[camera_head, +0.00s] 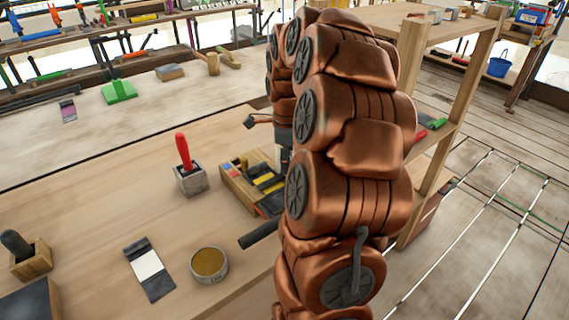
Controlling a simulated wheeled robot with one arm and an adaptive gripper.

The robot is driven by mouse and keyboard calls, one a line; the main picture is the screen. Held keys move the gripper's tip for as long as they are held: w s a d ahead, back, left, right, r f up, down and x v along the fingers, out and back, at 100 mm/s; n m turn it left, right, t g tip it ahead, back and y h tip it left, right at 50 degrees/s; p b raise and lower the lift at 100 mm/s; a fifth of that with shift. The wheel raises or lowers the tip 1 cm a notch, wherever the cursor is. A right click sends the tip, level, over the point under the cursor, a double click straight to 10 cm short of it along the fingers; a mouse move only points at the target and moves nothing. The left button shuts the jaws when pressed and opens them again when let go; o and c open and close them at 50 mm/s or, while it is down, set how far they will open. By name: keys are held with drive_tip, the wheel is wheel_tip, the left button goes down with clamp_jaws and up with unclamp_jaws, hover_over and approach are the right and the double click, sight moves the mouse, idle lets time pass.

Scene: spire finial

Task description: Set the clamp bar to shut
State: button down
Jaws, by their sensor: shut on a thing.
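My copper arm stands in the middle of the view and covers much of the work spot. A dark part that looks like my gripper (284,143) shows at the arm's left edge, beside the right end of a wooden frame. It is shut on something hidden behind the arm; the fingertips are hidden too. The wooden frame (238,188) holds yellow, black and red parts. A dark round bar (259,233) sticks out to the left from behind my arm. I cannot tell whether this is the clamp bar or how it is set.
A grey block (190,181) with a red handle (184,150) stands left of the frame. A round tin (209,265), a black-and-white pad (149,268) and a wooden box with a dark handle (31,262) are on the bench. A wooden shelf (410,90) stands close on the right.

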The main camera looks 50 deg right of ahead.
drive_tip(key=shift+a, duration=0.4)
drive_tip(key=c, duration=0.8)
unclamp_jaws()
drive_tip(key=shift+w+a, duration=0.1)
drive_tip(key=shift+r, duration=0.1)
drive_tip(key=shift+r, duration=0.25)
wheel_tip(320, 180, up, 11)
drive_tip(key=shift+r, duration=0.2)
